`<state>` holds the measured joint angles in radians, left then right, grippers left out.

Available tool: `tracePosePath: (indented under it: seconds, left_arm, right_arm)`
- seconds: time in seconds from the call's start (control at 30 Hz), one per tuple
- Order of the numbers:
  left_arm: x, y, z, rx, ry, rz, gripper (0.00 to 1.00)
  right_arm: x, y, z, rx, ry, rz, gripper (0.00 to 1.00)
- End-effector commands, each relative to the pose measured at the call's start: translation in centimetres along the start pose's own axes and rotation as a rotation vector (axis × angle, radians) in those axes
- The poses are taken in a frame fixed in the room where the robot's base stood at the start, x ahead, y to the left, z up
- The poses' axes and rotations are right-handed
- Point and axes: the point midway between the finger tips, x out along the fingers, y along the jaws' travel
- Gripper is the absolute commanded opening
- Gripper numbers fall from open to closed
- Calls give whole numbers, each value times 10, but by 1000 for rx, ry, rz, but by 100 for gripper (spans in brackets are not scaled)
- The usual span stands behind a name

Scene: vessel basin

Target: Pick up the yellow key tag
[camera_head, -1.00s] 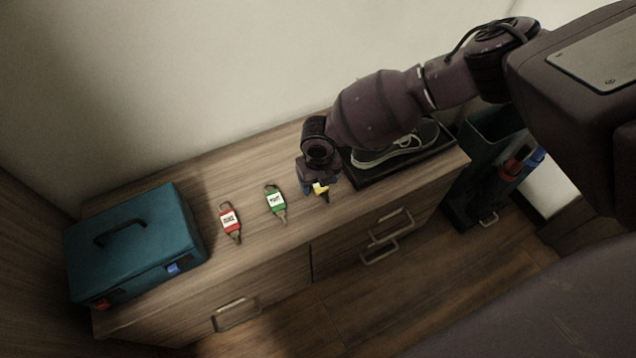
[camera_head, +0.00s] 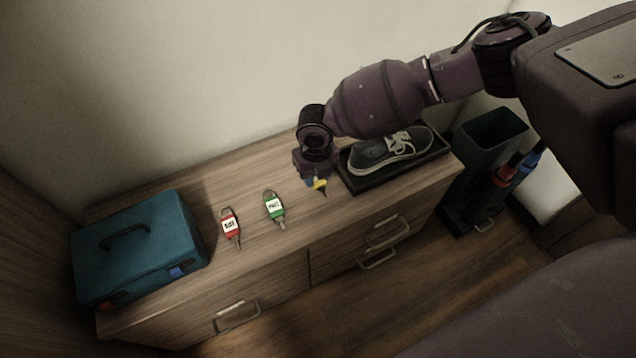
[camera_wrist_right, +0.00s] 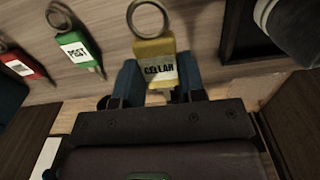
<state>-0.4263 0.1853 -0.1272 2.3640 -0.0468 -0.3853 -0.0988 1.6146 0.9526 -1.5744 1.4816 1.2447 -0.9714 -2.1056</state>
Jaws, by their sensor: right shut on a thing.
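The yellow key tag (camera_wrist_right: 154,50) has a metal ring and a label reading CELLAR. In the right wrist view it sits between the blue fingers of my right gripper (camera_wrist_right: 158,85), which is shut on it. In the head view my right gripper (camera_head: 316,180) is over the front right part of the dresser top, and only a bit of the yellow tag (camera_head: 320,185) shows under it. I cannot tell for sure whether the tag is clear of the wood. My left gripper is not in view.
A green key tag (camera_head: 275,207) and a red key tag (camera_head: 230,224) lie on the dresser top (camera_head: 255,240) to the left. A teal toolbox (camera_head: 140,255) stands at the left end. A shoe (camera_head: 385,153) sits on a black tray (camera_head: 361,185) just right of my gripper.

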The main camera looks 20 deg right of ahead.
Motion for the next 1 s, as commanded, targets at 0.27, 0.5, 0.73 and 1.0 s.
tracePosePath:
  seconds: [0.27, 0.5, 0.73, 1.0]
  left_arm:
    - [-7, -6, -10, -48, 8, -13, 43]
    - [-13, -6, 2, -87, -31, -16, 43]
    - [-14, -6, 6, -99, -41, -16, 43]
    - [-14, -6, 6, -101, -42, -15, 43]
  right_arm:
    - [-84, 0, 3, 1, -15, 1, 14]
    - [-126, 0, 1, 0, -8, 0, 14]
    - [-142, 0, 0, -1, -3, 0, 14]
    - [-143, 0, 0, 27, -1, -1, 14]
